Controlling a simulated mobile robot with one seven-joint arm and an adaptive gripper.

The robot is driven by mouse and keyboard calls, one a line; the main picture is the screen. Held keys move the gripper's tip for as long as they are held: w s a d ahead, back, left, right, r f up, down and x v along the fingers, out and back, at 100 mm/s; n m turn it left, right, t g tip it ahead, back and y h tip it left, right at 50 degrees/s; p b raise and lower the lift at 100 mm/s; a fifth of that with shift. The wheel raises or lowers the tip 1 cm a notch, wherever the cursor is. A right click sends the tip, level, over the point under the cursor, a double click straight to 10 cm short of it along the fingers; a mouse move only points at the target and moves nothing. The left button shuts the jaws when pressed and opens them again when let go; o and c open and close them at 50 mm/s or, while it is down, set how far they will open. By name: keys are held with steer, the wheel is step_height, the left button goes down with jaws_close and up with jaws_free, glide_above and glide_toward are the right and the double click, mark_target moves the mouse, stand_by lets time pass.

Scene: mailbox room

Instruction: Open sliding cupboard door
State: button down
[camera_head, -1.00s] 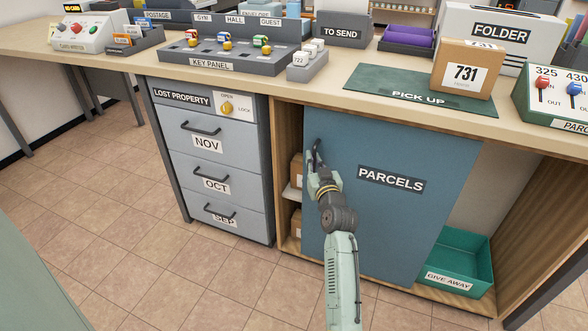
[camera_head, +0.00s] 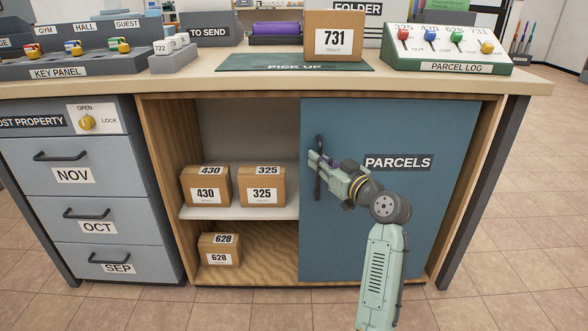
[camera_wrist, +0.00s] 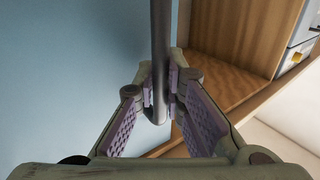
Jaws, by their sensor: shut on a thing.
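The blue sliding door (camera_head: 362,235) labelled PARCELS covers the right part of the cupboard. The left part of the cupboard (camera_head: 168,190) is open and shows its inside. A dark vertical handle (camera_head: 318,180) is near the door's left edge. My gripper (camera_head: 317,166) is shut on the handle, reaching in from the right. In the wrist view the fingers (camera_wrist: 160,92) sit on both sides of the dark handle bar (camera_wrist: 160,40), in front of the blue door (camera_wrist: 70,70).
Boxes 430 (camera_head: 206,187) and 325 (camera_head: 262,186) stand on the shelf (camera_head: 240,213), with box 628 (camera_head: 219,250) below. Drawers (camera_head: 90,190) stand left of the cupboard. The countertop (camera_head: 190,86) holds box 731 (camera_head: 334,36) and the parcel log (camera_head: 448,50).

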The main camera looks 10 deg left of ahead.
steer(key=shift+w+d, duration=0.25)
steer(key=shift+d, duration=0.85)
steer(key=c, duration=1.9)
jaws_free()
steer(key=v, duration=1.2)
